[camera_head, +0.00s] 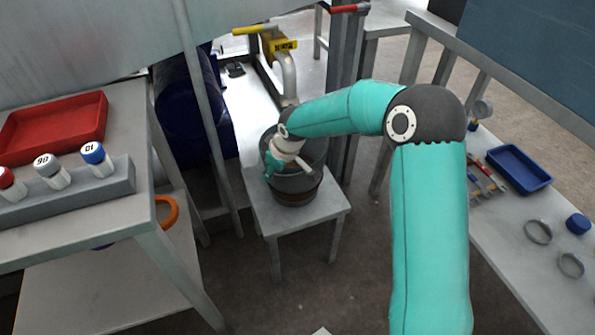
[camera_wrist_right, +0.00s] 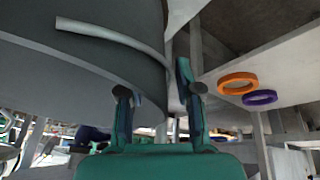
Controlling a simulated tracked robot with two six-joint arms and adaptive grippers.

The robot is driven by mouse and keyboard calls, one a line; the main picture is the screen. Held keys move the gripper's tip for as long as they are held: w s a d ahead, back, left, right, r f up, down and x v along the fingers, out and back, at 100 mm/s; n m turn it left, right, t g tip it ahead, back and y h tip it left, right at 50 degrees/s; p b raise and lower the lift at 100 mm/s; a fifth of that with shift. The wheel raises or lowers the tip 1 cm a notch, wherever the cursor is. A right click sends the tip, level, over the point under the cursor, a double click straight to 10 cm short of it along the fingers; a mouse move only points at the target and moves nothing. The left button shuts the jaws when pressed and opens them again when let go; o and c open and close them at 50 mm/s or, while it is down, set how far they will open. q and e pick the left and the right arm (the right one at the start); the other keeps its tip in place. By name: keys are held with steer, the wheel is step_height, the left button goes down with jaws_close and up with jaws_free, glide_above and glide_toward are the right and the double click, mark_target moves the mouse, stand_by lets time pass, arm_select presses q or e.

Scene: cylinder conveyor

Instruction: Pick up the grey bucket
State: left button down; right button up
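The grey bucket (camera_head: 297,187) stands upright on a small light-grey stool (camera_head: 300,218) in the head view. My right arm reaches over it. My right gripper (camera_head: 272,163) is at the bucket's left side and covers part of it. In the right wrist view the bucket (camera_wrist_right: 60,60) fills the upper left, with a light curved handle (camera_wrist_right: 110,38) across it. My right gripper (camera_wrist_right: 160,88) has its two fingers apart, close to the bucket's side. I cannot tell whether they touch it. My left gripper is not in view.
A left table holds a red tray (camera_head: 55,125) and a rack (camera_head: 75,190) with capped bottles. A dark blue barrel (camera_head: 187,105) stands behind. A metal pipe (camera_head: 288,75) rises behind the bucket. A right bench holds a blue tray (camera_head: 520,168). Floor in front of the stool is clear.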

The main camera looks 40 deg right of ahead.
jaws_close()
steer(key=shift+r, duration=0.15)
stand_by(0.4)
